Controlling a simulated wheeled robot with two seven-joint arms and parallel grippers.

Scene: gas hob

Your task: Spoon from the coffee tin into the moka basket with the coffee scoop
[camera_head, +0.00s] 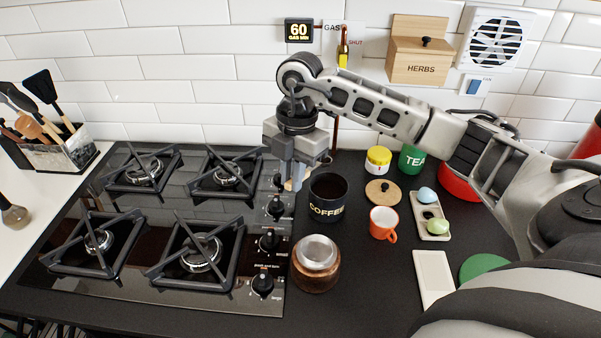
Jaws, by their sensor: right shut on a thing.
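The black coffee tin (327,209), lettered COFFEE, stands open on the dark worktop, right of the hob. The silver moka basket (316,252) sits in a round wooden holder (316,277) in front of the tin. My right gripper (291,184) points down just left of the tin's rim. It is shut on what I take to be the coffee scoop, of which only a small pale, wood-coloured bit (288,186) shows at the fingertips. The scoop's bowl is hidden, and I cannot tell whether it holds coffee. My left gripper is not in view.
The gas hob (150,262) with its raised grates lies left, knobs along its right side. An orange mug (382,224), a wooden lid (383,192), a yellow jar (378,160) and a green TEA tin (412,160) stand right of the coffee tin. My right arm spans above them.

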